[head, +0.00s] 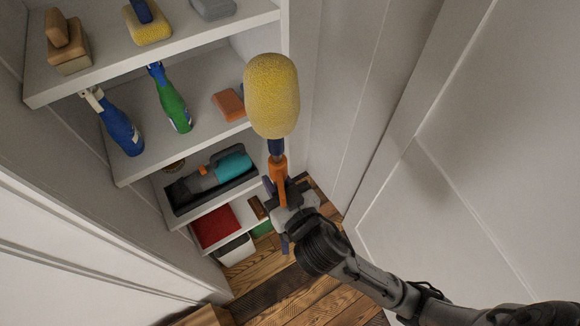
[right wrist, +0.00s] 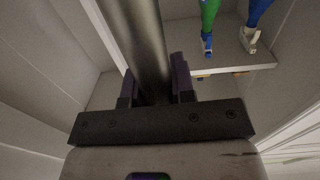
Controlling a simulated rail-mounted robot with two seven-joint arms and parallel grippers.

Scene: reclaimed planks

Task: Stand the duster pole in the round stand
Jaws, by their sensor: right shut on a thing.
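The duster pole has a fuzzy yellow head (head: 272,95) at its top, with a dark blue neck and an orange section (head: 278,172) below. My right gripper (head: 280,190) is shut on the pole below the yellow head and holds it roughly upright in front of the shelves. In the right wrist view, the dark pole (right wrist: 145,40) runs between the two fingers of my right gripper (right wrist: 155,88). The pole's lower end is hidden behind my gripper and arm. I cannot make out the round stand in either view. My left gripper is not in view.
White shelves (head: 150,165) at the left hold a blue bottle (head: 122,132), a green bottle (head: 174,106), sponges, brushes and a teal-and-grey hand vacuum (head: 212,178). A white panelled door (head: 480,170) stands close on the right. Wooden floor (head: 290,290) shows in the narrow gap below.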

